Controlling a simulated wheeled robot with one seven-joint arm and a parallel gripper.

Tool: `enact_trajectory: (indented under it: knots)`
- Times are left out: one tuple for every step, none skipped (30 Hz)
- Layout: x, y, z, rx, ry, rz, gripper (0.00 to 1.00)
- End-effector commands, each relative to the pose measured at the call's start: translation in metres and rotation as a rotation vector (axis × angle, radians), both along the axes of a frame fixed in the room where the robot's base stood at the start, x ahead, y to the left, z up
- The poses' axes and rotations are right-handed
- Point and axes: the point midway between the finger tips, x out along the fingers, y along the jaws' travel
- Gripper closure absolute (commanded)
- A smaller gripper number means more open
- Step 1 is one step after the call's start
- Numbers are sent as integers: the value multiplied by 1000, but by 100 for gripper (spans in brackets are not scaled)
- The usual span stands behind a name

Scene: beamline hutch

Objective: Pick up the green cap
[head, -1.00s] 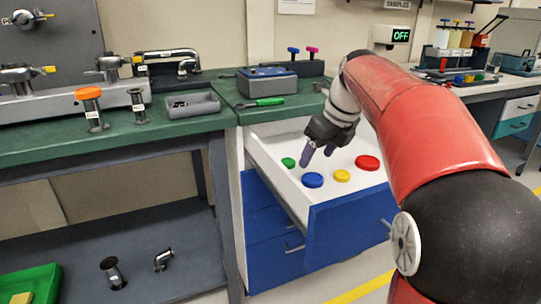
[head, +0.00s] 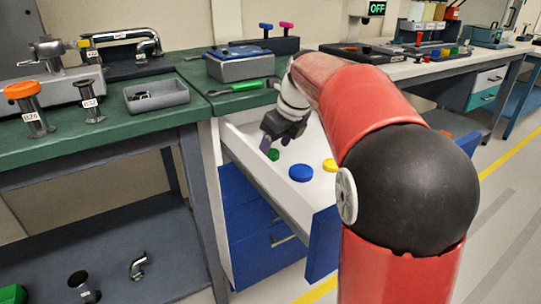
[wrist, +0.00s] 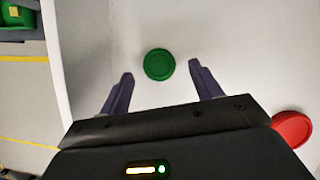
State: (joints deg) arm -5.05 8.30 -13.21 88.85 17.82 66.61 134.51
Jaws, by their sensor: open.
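The green cap (head: 272,154) lies on the white floor of the open drawer (head: 235,150), near its back left. In the wrist view the green cap (wrist: 159,64) is whole and in clear sight, just beyond the fingertips and between their lines. My gripper (wrist: 165,82) is open and empty, its two dark fingers on either side below the cap. In the head view my gripper (head: 272,150) is inside the drawer, close to the green cap and partly in front of it. The height of the fingertips above the drawer floor is hard to tell.
A blue cap (head: 301,173) and a yellow cap (head: 330,165) lie in the drawer to the right. A red cap (wrist: 293,128) shows at the right of the wrist view. Drawer walls stand close around; the green bench top (head: 110,130) is to the left.

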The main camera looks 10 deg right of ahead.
Motion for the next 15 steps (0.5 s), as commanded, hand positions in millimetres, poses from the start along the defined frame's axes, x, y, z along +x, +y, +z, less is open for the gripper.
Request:
enact_trajectory:
  knots:
    - [2, 2, -7, 1, 2, 2, 36]
    - [3, 3, -10, 0, 2, 2, 36]
    - [4, 3, -12, 1, 2, 2, 36]
    - [5, 4, -14, 0, 1, 1, 36]
    - [5, 4, -14, 0, 0, 1, 36]
    - [5, 4, -15, 0, -1, 1, 36]
    - [5, 4, -15, 0, -1, 1, 36]
    - [5, 4, -15, 0, -1, 1, 36]
    - [5, 4, -15, 0, -1, 1, 36]
    - [5, 4, -15, 0, -1, 1, 36]
    - [5, 4, -14, 0, -1, 1, 36]
    - [5, 4, -14, 1, -1, 0, 39]
    - [5, 4, -14, 0, -1, 1, 43]
    - [5, 4, -14, 1, -1, 0, 46]
    - [5, 4, -14, 1, -1, 0, 52]
